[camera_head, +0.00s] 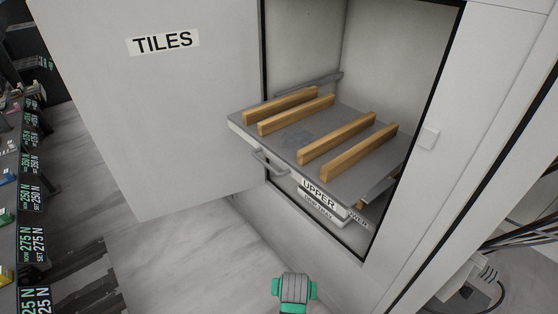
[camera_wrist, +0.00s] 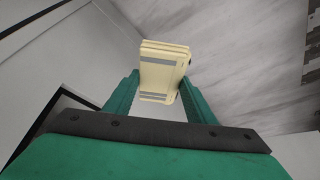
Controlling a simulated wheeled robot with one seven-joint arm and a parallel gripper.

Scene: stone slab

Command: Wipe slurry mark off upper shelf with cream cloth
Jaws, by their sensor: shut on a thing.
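The upper shelf (camera_head: 345,157), labelled UPPER, is a grey board pulled out of the open white cabinet. A faint bluish-grey slurry mark (camera_head: 297,138) lies on it between the wooden slats. My gripper (camera_wrist: 160,88) is shut on the folded cream cloth (camera_wrist: 163,66), which sits between the green fingertips in the wrist view. In the head view my green and grey arm end (camera_head: 294,288) is at the bottom, below and in front of the shelf and apart from it. The cloth cannot be made out there.
Several wooden slats (camera_head: 338,138) stand up from the shelf on both sides of the mark. A handle (camera_head: 270,163) juts from its front. The open TILES door (camera_head: 150,110) stands at the left. A second label (camera_head: 321,208) shows below the shelf. Floor (camera_head: 205,250) in front is clear.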

